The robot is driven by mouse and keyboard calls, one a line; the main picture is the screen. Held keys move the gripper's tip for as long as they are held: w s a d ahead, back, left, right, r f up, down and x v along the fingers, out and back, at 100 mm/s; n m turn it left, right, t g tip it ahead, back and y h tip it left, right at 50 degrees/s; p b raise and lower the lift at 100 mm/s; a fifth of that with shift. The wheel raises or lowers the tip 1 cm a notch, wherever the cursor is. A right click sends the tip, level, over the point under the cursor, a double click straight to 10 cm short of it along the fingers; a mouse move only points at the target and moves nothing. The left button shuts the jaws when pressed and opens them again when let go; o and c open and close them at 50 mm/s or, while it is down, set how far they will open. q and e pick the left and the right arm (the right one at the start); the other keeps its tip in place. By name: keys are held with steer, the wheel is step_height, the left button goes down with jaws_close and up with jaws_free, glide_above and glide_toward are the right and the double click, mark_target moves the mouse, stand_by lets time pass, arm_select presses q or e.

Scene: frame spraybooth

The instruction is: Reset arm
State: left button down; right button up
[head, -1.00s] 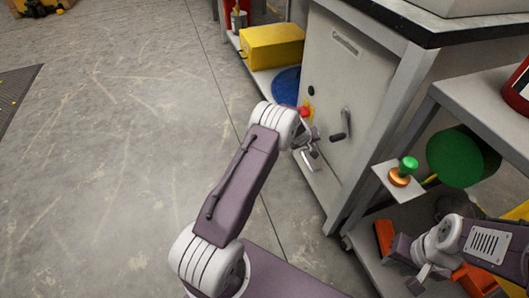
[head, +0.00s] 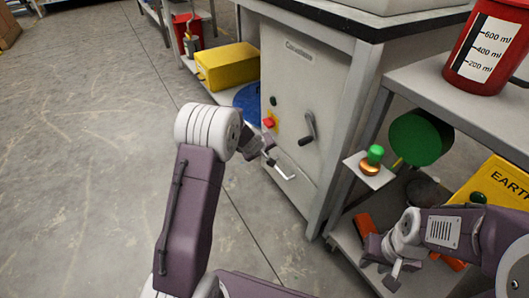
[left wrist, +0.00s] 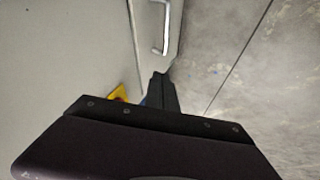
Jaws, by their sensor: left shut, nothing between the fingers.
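My left arm rises in the middle of the head view. Its gripper (head: 266,150) hangs in front of the grey cabinet (head: 305,85), near the drawer handle (head: 285,171); part of it is behind my wrist. In the left wrist view the fingers (left wrist: 161,92) are shut and empty, and the silver handle (left wrist: 163,30) shows beyond the tips. I cannot tell whether they touch it. My right gripper (head: 388,272) is at the lower right, in front of the lower shelf. I see nothing clearly held in it, and its opening is unclear.
The cabinet has a black lever (head: 309,128) and a red button (head: 268,123). Right of it, a small plate bears a green-topped brass knob (head: 372,160). A red beaker (head: 490,50) stands on the right table. A yellow box (head: 227,66) sits behind. The floor at left is clear.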

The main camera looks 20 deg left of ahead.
arm_select(q)
step_height(320, 180, up, 11)
steer(key=d+t+p, duration=0.1)
steer(key=p, duration=0.5)
steer(key=s+d+r+m+h+p, duration=0.1)
steer(key=s+d+r+m+p, duration=0.3)
steer(key=s+r+p, duration=0.45)
steer(key=s+a+f+m+g+y, duration=0.15)
steer(key=s+m+g, duration=0.4)
steer(key=s, duration=1.75)
step_height(320, 180, up, 37)
steer(key=n+g+p, duration=0.1)
steer(key=p, duration=3.7)
steer(key=shift+f+g, duration=0.2)
steer(key=shift+g, duration=0.15)
